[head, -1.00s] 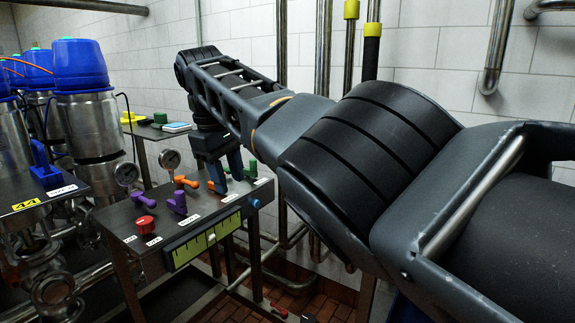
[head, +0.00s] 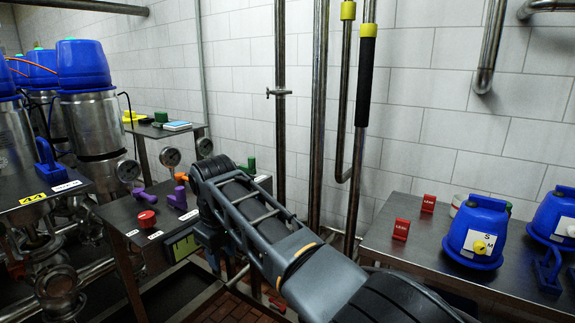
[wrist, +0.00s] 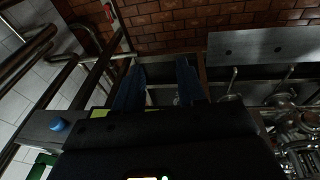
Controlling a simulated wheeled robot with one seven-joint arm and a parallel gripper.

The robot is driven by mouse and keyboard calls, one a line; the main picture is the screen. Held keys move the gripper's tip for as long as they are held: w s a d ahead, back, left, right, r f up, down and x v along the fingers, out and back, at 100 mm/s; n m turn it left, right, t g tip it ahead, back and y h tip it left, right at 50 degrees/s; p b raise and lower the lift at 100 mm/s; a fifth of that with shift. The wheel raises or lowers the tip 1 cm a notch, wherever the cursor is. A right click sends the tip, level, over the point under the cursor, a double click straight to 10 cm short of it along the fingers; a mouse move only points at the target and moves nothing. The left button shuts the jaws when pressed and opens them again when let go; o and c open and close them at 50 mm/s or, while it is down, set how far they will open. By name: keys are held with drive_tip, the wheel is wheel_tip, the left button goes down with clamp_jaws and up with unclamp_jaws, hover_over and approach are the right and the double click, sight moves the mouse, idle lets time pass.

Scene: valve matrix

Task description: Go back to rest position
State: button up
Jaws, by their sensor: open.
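My gripper (wrist: 158,78) shows in the wrist view as two dark blue fingers spread apart, with nothing between them. It points down toward the brick-tiled floor. In the head view my arm reaches from the lower right to beside the front of the valve table (head: 112,213); my gripper is mostly hidden there behind my arm. On that table are a red knob (head: 147,219) and purple handles (head: 178,199). Green handles (head: 250,166) show behind my arm. I see no object held.
Steel tanks with blue caps (head: 82,65) stand at the left. Vertical pipes (head: 319,110) run along the tiled wall. A right-hand table (head: 400,262) carries blue-capped units (head: 476,232) and red blocks (head: 401,229). A metal plate (wrist: 265,46) shows near the gripper.

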drive_tip(key=s+d+f+m+t+y, duration=0.1)
drive_tip(key=s+f+y, duration=0.1)
drive_tip(key=s+f, duration=0.6)
drive_tip(key=s+d+f+m+t+y, duration=0.1)
drive_tip(key=s+f+y, duration=0.15)
drive_tip(key=f, duration=0.95)
drive_tip(key=s+d+f+m+t, duration=0.25)
drive_tip(key=s+d, duration=0.25)
drive_tip(key=s, duration=0.3)
drive_tip(key=s+d+f+m+t, duration=0.15)
drive_tip(key=s+d+f, duration=0.3)
drive_tip(key=s, duration=0.45)
drive_tip(key=s+d+r+m+t+h, duration=0.15)
drive_tip(key=s+d+r, duration=0.25)
drive_tip(key=s+d, duration=0.45)
drive_tip(key=s+d+r+m+t+h, duration=0.1)
drive_tip(key=s+d+r+m+t, duration=0.15)
drive_tip(key=s+d+r, duration=0.4)
drive_tip(key=s+d+r+t+h, duration=0.1)
drive_tip(key=s+d+r, duration=0.3)
drive_tip(key=s+r, duration=0.2)
drive_tip(key=s+d+r+m+t+h, duration=0.1)
drive_tip(key=s+d+r, duration=0.4)
drive_tip(key=r, duration=0.5)
drive_tip(key=shift+s+d+r+t+h, duration=0.2)
drive_tip(key=shift+s+t+h, duration=0.15)
drive_tip(key=shift+s, duration=0.85)
